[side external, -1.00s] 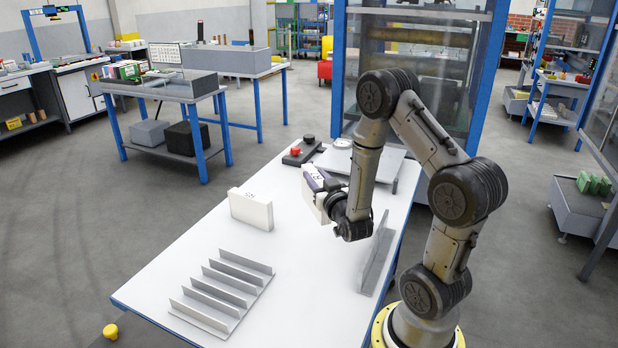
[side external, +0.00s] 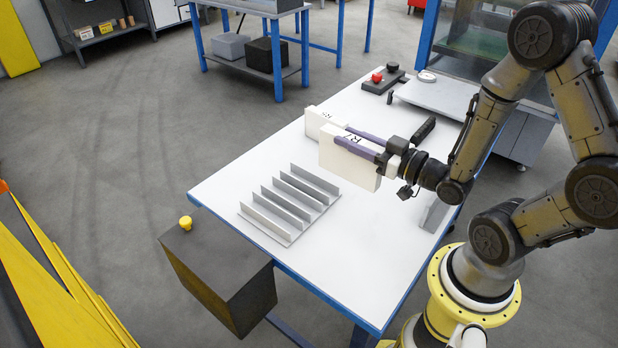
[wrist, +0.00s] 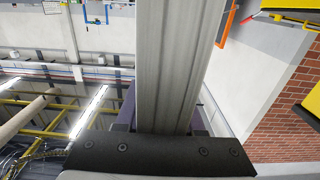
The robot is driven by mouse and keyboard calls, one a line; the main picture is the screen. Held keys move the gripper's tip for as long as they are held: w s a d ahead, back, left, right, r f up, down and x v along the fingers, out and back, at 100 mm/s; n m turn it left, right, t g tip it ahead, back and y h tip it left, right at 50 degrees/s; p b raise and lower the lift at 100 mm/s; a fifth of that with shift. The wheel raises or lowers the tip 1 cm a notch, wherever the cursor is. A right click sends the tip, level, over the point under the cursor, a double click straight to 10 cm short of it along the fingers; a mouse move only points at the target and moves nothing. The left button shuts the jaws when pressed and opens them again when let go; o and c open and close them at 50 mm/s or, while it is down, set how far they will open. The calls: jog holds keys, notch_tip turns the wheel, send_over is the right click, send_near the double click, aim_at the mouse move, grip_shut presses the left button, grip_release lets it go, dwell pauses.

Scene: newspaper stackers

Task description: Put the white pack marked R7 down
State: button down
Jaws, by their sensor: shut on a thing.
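The white pack marked R7 (side external: 348,168) is held upright between the purple fingers of my gripper (side external: 350,141). The gripper reaches in level from the right, fingers along the pack's upper part. The pack hangs between the slotted rack and a second white pack; I cannot tell how far its lower edge is above the table. In the wrist view the held pack (wrist: 168,60) is a pale grey ridged edge between the fingers. The second white pack (side external: 316,121), its mark hard to read, stands on the table behind, partly hidden by the held one.
A grey rack (side external: 262,222) with several upright dividers and empty slots stands on the white table (side external: 225,190), left of the held pack. A flat scale-like plate (side external: 440,97) and a box with a red button (side external: 377,77) are at the back. A grey panel (side external: 434,216) stands at right.

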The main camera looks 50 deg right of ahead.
aim_at(323, 137)
jog(key=w+f, duration=0.1)
jog(key=w, duration=0.1)
jog(key=w+d+f, duration=0.1)
jog(key=w, duration=0.2)
jog(key=w+f, duration=0.1)
jog(key=w, duration=0.2)
jog(key=shift+w+d+f, duration=0.15)
jog(key=shift+f, duration=0.2)
jog(key=w+f, duration=0.5)
jog(key=f, duration=0.3)
jog(key=shift+d+f, duration=0.4)
jog(key=shift+d, duration=0.05)
jog(key=shift+f, duration=0.1)
jog(key=c, duration=0.5)
grip_release()
jog(key=shift+f, duration=0.15)
